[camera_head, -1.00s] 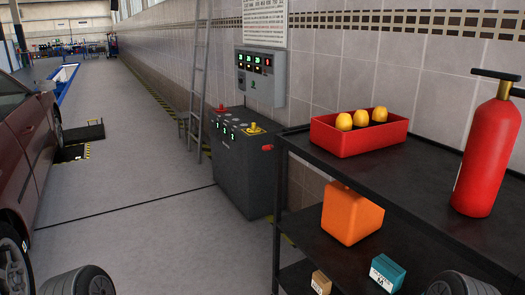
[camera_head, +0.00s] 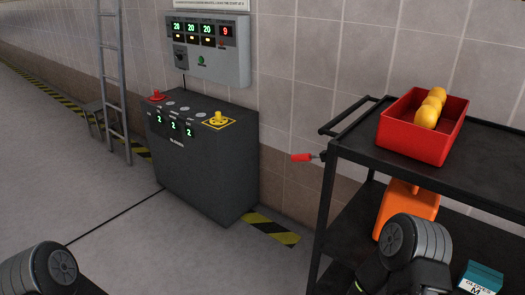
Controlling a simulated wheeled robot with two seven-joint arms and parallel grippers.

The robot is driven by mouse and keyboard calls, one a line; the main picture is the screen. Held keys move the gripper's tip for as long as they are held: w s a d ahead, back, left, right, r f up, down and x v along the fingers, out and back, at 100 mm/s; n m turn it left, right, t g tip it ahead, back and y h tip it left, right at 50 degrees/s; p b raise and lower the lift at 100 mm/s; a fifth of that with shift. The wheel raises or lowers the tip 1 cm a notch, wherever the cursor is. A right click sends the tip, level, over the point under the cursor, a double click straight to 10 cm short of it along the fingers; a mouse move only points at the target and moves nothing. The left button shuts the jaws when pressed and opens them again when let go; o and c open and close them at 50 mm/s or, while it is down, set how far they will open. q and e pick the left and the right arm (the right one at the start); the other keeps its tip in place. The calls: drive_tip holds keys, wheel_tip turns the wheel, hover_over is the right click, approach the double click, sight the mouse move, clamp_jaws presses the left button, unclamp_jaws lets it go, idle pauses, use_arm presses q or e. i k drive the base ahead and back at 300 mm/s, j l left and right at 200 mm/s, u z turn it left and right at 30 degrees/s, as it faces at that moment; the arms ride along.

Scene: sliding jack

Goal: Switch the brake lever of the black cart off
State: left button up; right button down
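The black cart (camera_head: 349,155) stands at the right with its push handle toward the wall and console. Its brake lever (camera_head: 303,157) has a red grip and a short dark stem. It sticks out to the left from the cart's near end, roughly level, just below the handle. Parts of my two arms show at the bottom left and bottom right. The right arm covers part of the cart's lower shelf. Neither gripper's fingers are in view, and nothing of mine touches the lever.
A red bin (camera_head: 420,140) with yellow items sits on the cart top. An orange object (camera_head: 393,205) and a teal box (camera_head: 480,279) are lower. A dark control console (camera_head: 205,165) stands left of the cart. Floor between is clear.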

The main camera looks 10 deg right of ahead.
sight(304, 158)
drive_tip(key=i+j, duration=0.15)
drive_tip(key=j, duration=0.2)
drive_tip(key=i+j+z, duration=0.1)
drive_tip(key=j, duration=0.3)
drive_tip(key=i+j, duration=0.25)
drive_tip(key=i+j+z, duration=0.15)
drive_tip(key=j, duration=0.3)
drive_tip(key=i+j, duration=0.15)
drive_tip(key=j, duration=0.25)
